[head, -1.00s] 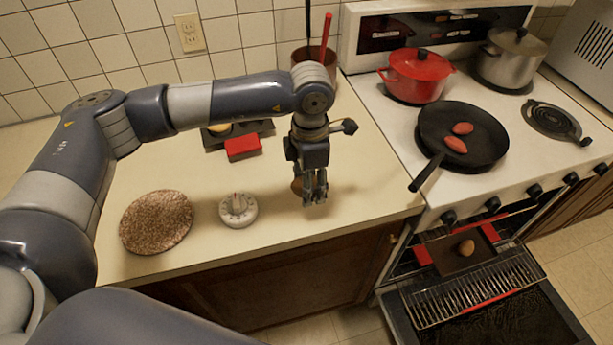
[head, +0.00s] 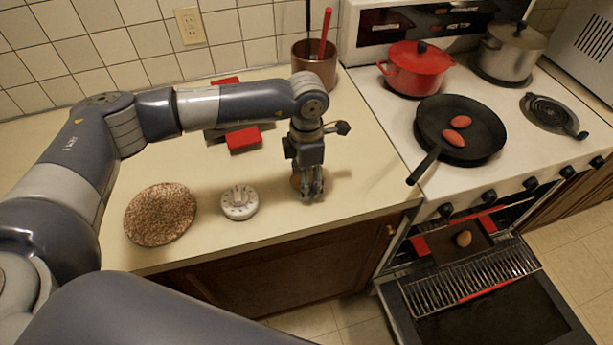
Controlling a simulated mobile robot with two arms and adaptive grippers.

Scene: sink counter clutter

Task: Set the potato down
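My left gripper (head: 312,186) points down over the counter (head: 350,150), right of the white timer. A brown, rounded thing, probably the potato (head: 296,182), shows at the left of its fingers, low by the counter top. Most of it is hidden by the fingers, so I cannot tell whether they grip it or whether it rests on the counter. My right gripper is not in view.
A speckled round board (head: 160,215) and the timer (head: 239,202) lie left of the gripper. The stove at right holds a pan (head: 480,150) with two reddish potatoes, a red pot (head: 416,68) and a steel pot (head: 512,52). The oven door (head: 490,320) hangs open.

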